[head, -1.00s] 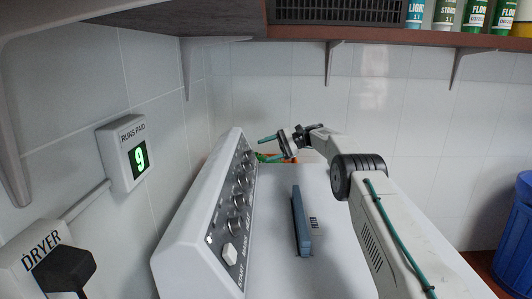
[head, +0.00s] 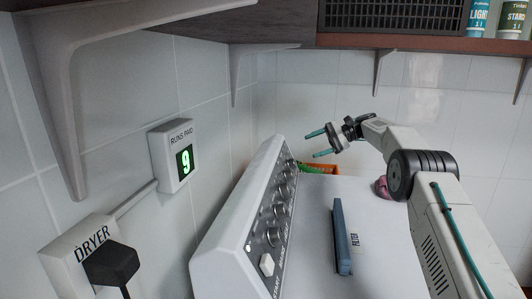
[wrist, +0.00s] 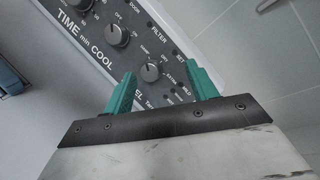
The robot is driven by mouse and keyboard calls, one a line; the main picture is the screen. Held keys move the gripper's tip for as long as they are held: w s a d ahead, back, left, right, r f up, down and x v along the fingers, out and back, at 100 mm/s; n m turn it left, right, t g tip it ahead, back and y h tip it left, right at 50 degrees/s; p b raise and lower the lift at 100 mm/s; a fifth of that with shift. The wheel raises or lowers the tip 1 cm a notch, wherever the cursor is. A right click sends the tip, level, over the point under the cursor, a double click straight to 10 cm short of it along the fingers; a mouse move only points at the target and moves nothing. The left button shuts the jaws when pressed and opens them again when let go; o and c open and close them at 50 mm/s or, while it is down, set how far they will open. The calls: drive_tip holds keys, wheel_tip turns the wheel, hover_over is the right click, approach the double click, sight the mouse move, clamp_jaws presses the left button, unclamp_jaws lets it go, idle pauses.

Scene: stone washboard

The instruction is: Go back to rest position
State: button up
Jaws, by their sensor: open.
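My gripper (head: 318,143) is open and empty, its two teal fingers apart. In the head view it hangs in the air near the far end of the white control panel (head: 225,247), pointing left. In the wrist view the fingers (wrist: 160,90) show in front of the panel, one on each side of a dark knob (wrist: 150,72) in the picture. I cannot tell exactly how far the fingertips are from the panel; no contact shows. My arm reaches in from the right over the machine's white top.
A blue filter bar (head: 342,236) stands on the white top. An orange crate (head: 322,167) and a pink item (head: 382,187) lie behind. A black plug (head: 110,263) sits in the DRYER box at left; a meter (head: 173,155) reads 9. A shelf with brackets hangs above.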

drive_tip(key=s+a+r+h, duration=0.2)
drive_tip(key=s+r, duration=0.4)
drive_tip(key=r, duration=0.2)
drive_tip(key=s+a+r+n+t+h, duration=0.1)
drive_tip(key=s+r+h, duration=0.2)
drive_tip(key=s, duration=0.9)
drive_tip(key=s+r+n+h, duration=0.1)
drive_tip(key=s+r+h, duration=0.15)
drive_tip(key=s, duration=0.95)
drive_tip(key=s+d+f+n+h, duration=0.1)
drive_tip(key=s+f, duration=0.3)
drive_tip(key=s, duration=0.6)
drive_tip(key=s+d+f+n+t+h, duration=0.1)
drive_tip(key=s+f, duration=0.4)
drive_tip(key=s, duration=0.6)
drive_tip(key=s+d+f+n+t+h, duration=0.1)
drive_tip(key=s+d+f+h, duration=0.3)
drive_tip(key=s, duration=0.6)
drive_tip(key=shift+s+f+n+h, duration=0.2)
drive_tip(key=shift+f+n+h, duration=0.35)
drive_tip(key=shift+n, duration=0.35)
drive_tip(key=shift+a+f, duration=0.1)
